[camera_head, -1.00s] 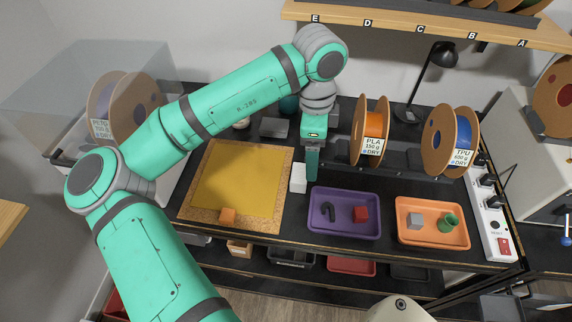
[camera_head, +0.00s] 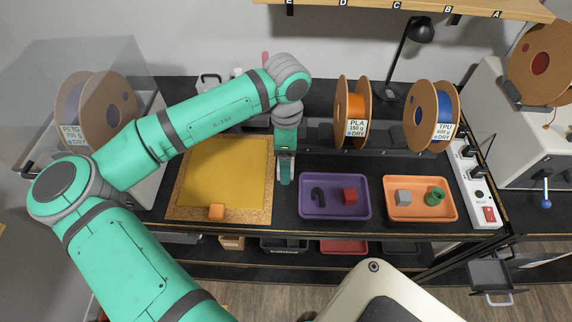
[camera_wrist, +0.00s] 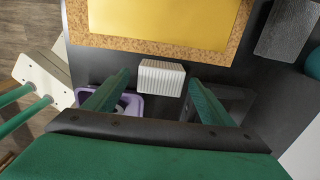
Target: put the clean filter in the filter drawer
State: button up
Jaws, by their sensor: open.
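The clean filter, a white pleated block (camera_wrist: 161,78), stands on the black bench beside the cork-edged yellow mat. In the wrist view it lies between and just beyond my gripper's fingertips (camera_wrist: 160,88); I cannot tell whether they touch it. In the head view my gripper (camera_head: 285,180) points down at the filter and hides most of it. The gripper is open. A grey pulled-out drawer (camera_head: 491,274) with a handle shows low at the right, below bench level; it appears to be the filter drawer. I cannot see into it clearly.
A purple tray (camera_head: 334,214) and an orange tray (camera_head: 420,214) hold small objects right of my gripper. Spools stand behind them. A dark grey block (camera_wrist: 287,28) lies near the mat. A power strip (camera_head: 478,185) edges the bench.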

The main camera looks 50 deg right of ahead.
jog(key=shift+f, duration=0.7)
jog(key=shift+w, duration=0.1)
jog(key=c, duration=1.3)
jog(key=shift+o, duration=0.2)
jog(key=shift+r, duration=0.1)
jog(key=shift+r, duration=0.55)
jog(key=s+a+r, duration=0.7)
jog(key=a+r, duration=0.4)
jog(key=a, duration=0.1)
jog(key=shift+s+r, duration=0.3)
jog(key=shift+r, duration=0.1)
